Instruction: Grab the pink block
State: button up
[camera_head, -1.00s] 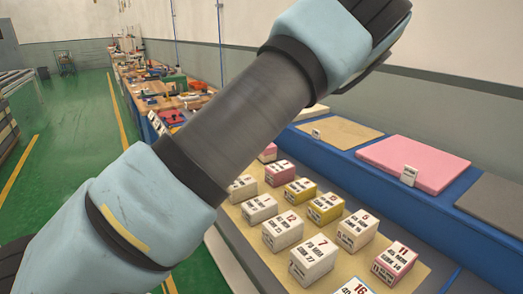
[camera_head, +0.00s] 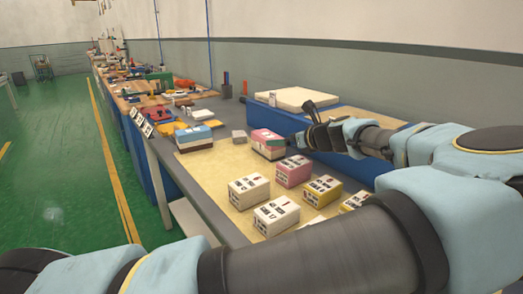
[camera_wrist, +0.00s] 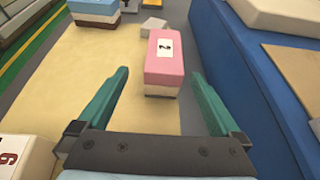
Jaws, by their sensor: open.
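A pink block (camera_wrist: 165,52) with a white label and a pale lower layer lies on the tan mat in the wrist view. My gripper (camera_wrist: 160,76) is open, its two green fingers apart, one toward each side of the block. The block's near end shows between and just beyond the fingertips. In the head view this pink block (camera_head: 266,133) is partly hidden behind a green finger. A second pink block (camera_head: 294,170) with a label stands nearer on the mat, to the right.
Several white and yellow labelled blocks (camera_head: 249,190) stand nearby on the tan mat (camera_head: 215,165). A blue ledge (camera_wrist: 235,60) runs along the right. A small grey block (camera_head: 239,136) and a layered blue stack (camera_head: 194,136) lie farther back.

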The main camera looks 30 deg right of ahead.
jog(key=p+x, duration=0.1)
jog(key=x, duration=0.3)
jog(key=shift+w, duration=0.35)
jog(key=shift+d+p+x, duration=0.15)
jog(key=shift+p+x, duration=0.35)
jog(key=shift+x, duration=1.05)
jog(key=shift+d+p+x, duration=0.15)
jog(key=shift+p+x, duration=0.3)
jog(key=shift+x, duration=1.15)
jog(key=shift+s+f, duration=0.1)
jog(key=shift+f, duration=0.05)
jog(key=c, duration=1.3)
jog(key=shift+o, duration=0.2)
